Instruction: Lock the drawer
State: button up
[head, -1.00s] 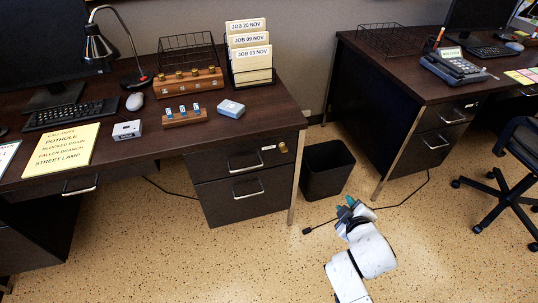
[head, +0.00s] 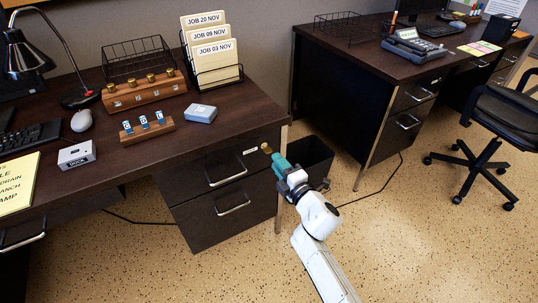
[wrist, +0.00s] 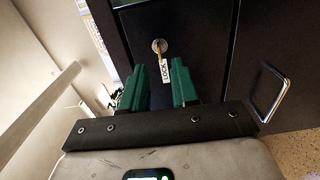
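The desk's upper drawer (head: 222,168) is dark and looks shut, with a silver handle. A brass-coloured key or knob (head: 266,148) sits at its upper right corner, beside a small white label (head: 250,151). In the wrist view the round lock (wrist: 158,45) has a narrow brass piece in it, and the tag (wrist: 164,70) reads LOCK. My gripper (head: 277,161) is just in front of the lock, its green fingers apart and empty. In the wrist view the gripper (wrist: 158,68) points at the lock, which lies just beyond the fingertips. I see no contact.
A lower drawer (head: 225,210) with a handle is below. A black bin (head: 312,158) stands right of the desk, close behind my gripper. The desktop holds a wooden block with brass knobs (head: 144,92), a tag rack (head: 148,131) and a blue box (head: 200,113). The floor in front is open.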

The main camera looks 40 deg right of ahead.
jog(key=b+x, duration=0.1)
jog(key=x, duration=0.4)
jog(key=shift+w+d, duration=0.1)
jog(key=shift+w, duration=0.2)
grip_shut()
